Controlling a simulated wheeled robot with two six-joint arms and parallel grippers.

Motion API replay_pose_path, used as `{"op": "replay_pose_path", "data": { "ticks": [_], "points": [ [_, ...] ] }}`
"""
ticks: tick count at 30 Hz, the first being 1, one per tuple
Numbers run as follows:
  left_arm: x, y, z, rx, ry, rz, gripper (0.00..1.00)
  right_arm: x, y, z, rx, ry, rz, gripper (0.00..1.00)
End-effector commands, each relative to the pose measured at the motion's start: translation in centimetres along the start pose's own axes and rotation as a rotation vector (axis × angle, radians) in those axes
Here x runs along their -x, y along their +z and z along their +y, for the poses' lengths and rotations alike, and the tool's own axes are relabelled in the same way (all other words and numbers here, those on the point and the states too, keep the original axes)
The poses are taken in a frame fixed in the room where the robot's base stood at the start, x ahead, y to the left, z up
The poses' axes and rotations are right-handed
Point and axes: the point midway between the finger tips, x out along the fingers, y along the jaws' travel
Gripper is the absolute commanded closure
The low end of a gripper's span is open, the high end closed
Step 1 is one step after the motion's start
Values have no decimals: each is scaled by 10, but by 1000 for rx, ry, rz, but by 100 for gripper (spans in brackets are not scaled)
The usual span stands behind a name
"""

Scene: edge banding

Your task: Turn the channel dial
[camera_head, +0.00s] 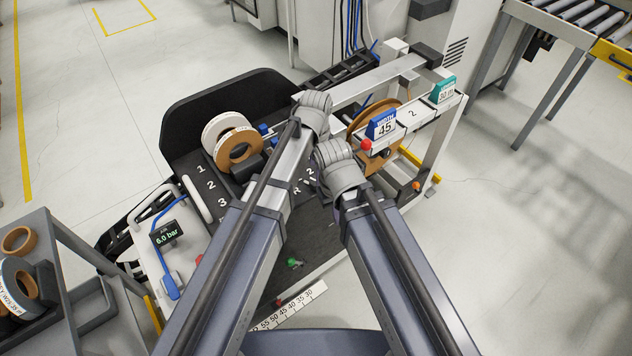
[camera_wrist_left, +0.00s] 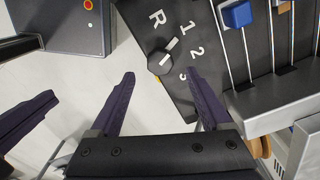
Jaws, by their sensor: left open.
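The channel dial (camera_wrist_left: 160,62) is a dark round knob on a dark panel in the left wrist view. R, 1, 2 and 3 are printed around it, and its white pointer line points toward the 1. My left gripper (camera_wrist_left: 162,76) is open, with one purple finger on each side of the dial in that view. I see nothing held between the fingers, and I cannot tell whether they touch the knob. In the head view my arms hide most of the dial area. A purple part at the left of the wrist view may be my right gripper, but its state is unclear.
The machine carries tape rolls (camera_head: 240,148) on numbered lanes, a blue width sign (camera_head: 381,125) reading 45 and a pressure display (camera_head: 167,233) reading 6.0 bar. A grey cart (camera_head: 62,290) with more rolls stands at left. Rods with a blue block (camera_wrist_left: 236,14) lie right of the dial.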

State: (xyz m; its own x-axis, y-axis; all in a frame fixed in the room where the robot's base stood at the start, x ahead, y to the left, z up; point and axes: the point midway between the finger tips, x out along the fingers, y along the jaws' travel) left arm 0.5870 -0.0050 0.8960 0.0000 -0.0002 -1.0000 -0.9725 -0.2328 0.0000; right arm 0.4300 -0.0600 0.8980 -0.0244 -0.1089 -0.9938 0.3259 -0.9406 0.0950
Motion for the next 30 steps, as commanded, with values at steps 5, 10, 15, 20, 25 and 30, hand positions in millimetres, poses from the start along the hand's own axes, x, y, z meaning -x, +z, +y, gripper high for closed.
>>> {"op": "replay_pose_path", "data": {
  "ticks": [5, 10, 15, 20, 25, 30],
  "points": [
    [-31, 0, 0, 0, 0, 0, 19, -31, -2, -3, 0, 0, 0, 100],
    [-47, 0, 0, 1, 0, 0, 19, -46, -3, -4, 0, 0, 0, 100],
    [-49, 0, 0, 1, 0, 0, 19, -49, -3, -5, 0, 0, 0, 100],
    [-48, 0, 0, 1, 0, 0, 19, -48, -3, -5, 0, 0, 0, 100],
    [-48, 0, 0, 1, 0, 0, 35, -48, -3, -5, 0, 0, 0, 100],
    [-48, 0, 0, 1, 0, 0, 54, -48, -3, -5, 0, 0, 0, 100]
  ]
}}
